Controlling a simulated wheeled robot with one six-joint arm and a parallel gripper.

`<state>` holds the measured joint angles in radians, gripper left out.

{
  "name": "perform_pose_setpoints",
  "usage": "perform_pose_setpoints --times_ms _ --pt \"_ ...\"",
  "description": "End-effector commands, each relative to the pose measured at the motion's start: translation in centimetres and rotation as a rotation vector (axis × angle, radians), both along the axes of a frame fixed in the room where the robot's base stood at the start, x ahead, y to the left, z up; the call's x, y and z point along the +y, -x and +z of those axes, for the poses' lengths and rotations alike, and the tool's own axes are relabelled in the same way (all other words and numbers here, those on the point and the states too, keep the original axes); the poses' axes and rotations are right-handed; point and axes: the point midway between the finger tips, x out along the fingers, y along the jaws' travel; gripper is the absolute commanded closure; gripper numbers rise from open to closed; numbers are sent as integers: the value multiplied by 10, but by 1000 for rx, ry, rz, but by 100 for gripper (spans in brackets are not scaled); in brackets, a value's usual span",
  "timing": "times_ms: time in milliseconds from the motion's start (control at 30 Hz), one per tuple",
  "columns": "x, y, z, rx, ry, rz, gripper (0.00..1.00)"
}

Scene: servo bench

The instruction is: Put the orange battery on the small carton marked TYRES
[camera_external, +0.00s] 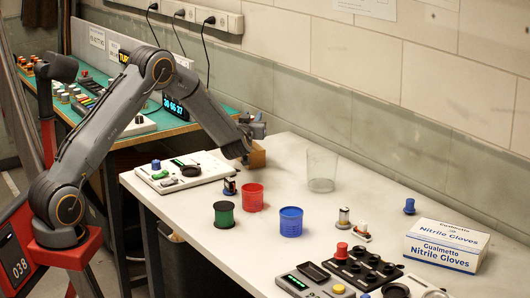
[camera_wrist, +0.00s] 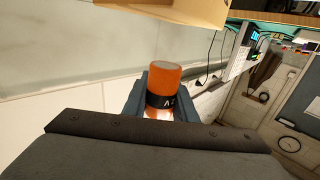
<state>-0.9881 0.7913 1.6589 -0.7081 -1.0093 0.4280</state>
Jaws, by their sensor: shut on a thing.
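My gripper (camera_external: 254,128) is over the far left part of the white bench. In the wrist view its two dark fingers (camera_wrist: 160,105) are shut on the orange battery (camera_wrist: 163,78), which has a black band with partly hidden lettering. In the external view I cannot make out the battery at the gripper. A small tan carton (camera_external: 257,158) shows just below the gripper, partly covered by it. A tan box face, likely this carton, is at the top of the wrist view (camera_wrist: 185,12), with a gap between it and the battery in the picture. I cannot read any TYRES marking.
A clear tumbler (camera_external: 321,170) stands right of the carton. A red cup (camera_external: 252,197), a blue cup (camera_external: 291,221) and a green spool (camera_external: 224,214) stand nearer. A scale-like device (camera_external: 185,172) is at left. A glove box (camera_external: 445,246) is at right. The wall runs behind the bench.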

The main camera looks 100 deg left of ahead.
Motion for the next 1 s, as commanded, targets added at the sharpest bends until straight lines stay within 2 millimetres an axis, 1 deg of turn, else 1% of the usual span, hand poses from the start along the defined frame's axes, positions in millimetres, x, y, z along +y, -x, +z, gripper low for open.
perform_pose_setpoints --times_ms 67,300,700,733,833,1000 --pt "0 0 -5 0 0 0 100" --pt "0 0 -35 1 1 0 100" --pt "0 0 -41 0 -1 0 100" --pt "0 0 -42 0 0 0 73" --pt "0 0 -41 0 0 0 56" --pt "0 0 -41 0 0 0 56"
